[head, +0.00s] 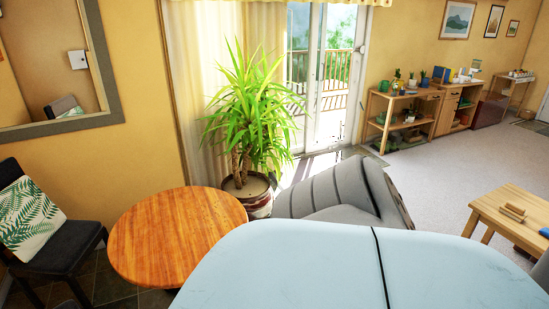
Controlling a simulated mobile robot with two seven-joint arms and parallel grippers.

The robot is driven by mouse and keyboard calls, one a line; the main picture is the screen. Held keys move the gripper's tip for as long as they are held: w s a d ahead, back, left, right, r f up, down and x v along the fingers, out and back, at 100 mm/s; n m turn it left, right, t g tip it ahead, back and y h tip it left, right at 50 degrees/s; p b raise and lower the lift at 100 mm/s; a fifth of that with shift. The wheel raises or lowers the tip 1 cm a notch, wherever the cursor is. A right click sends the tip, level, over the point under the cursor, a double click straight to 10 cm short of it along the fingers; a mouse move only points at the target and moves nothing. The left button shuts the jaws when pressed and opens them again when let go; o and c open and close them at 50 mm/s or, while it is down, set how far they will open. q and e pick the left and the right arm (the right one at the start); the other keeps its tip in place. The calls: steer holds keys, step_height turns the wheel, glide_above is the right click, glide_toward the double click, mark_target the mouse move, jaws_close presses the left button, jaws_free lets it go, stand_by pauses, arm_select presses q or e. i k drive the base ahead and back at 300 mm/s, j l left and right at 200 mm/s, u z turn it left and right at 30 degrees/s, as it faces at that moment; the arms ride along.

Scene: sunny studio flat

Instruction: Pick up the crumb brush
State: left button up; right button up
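I cannot make out a crumb brush for certain. A small wooden object (514,212) lies on the light wooden table (483,206) at the right edge of the head view. It is too small to tell whether it is the brush. The round wooden table (176,236) at lower left has a bare top. Neither of my grippers is in view.
A large pale blue rounded surface (330,270) with a dark seam fills the lower middle. A grey armchair (345,195) and potted plant (250,120) stand beyond it. A dark chair (72,240) is at left. Carpet (455,165) is clear toward the shelves (408,125).

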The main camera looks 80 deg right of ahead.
mark_target(511, 209)
steer(key=z, duration=4.25)
steer(key=l+u, duration=0.1)
steer(key=u, duration=2.3)
steer(key=z, duration=2.35)
